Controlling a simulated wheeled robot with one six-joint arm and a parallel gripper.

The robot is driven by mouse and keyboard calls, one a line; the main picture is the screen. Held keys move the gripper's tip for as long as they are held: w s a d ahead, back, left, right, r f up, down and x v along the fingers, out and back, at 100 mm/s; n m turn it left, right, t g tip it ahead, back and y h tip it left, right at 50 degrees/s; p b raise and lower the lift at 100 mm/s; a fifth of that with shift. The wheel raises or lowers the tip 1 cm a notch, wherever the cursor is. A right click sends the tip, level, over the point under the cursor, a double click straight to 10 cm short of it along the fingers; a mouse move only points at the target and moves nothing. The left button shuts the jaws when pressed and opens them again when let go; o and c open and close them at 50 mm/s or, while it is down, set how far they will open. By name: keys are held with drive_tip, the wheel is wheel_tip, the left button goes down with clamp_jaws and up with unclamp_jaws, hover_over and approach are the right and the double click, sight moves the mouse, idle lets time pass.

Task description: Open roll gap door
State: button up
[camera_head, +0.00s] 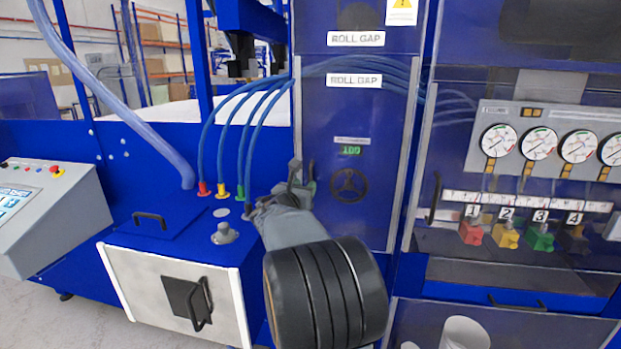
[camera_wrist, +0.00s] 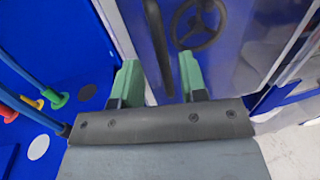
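The roll gap door (camera_head: 345,120) is a tall blue panel, apparently shut, with ROLL GAP labels, a green display and a round black handwheel (camera_head: 349,185). The handwheel also shows in the wrist view (camera_wrist: 200,22). A dark vertical door handle (camera_wrist: 157,38) runs down the door's left side. My gripper (camera_wrist: 159,62) is open, with its two green fingers apart. The handle's lower end appears in the gap between them, and I see no finger closed on it. In the head view my gripper (camera_head: 300,184) is at the door's left edge, partly hidden by my wrist.
Blue hoses (camera_head: 245,110) run to coloured fittings left of my gripper. A white-fronted box (camera_head: 150,285) with a black handle stands at lower left. Pressure gauges (camera_head: 538,143) and numbered coloured valves (camera_head: 507,235) are at right. A grey control console (camera_head: 50,215) is at far left.

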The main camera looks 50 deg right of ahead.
drive_tip(key=shift+p+x, duration=0.55)
drive_tip(key=shift+x, duration=1.8)
clamp_jaws()
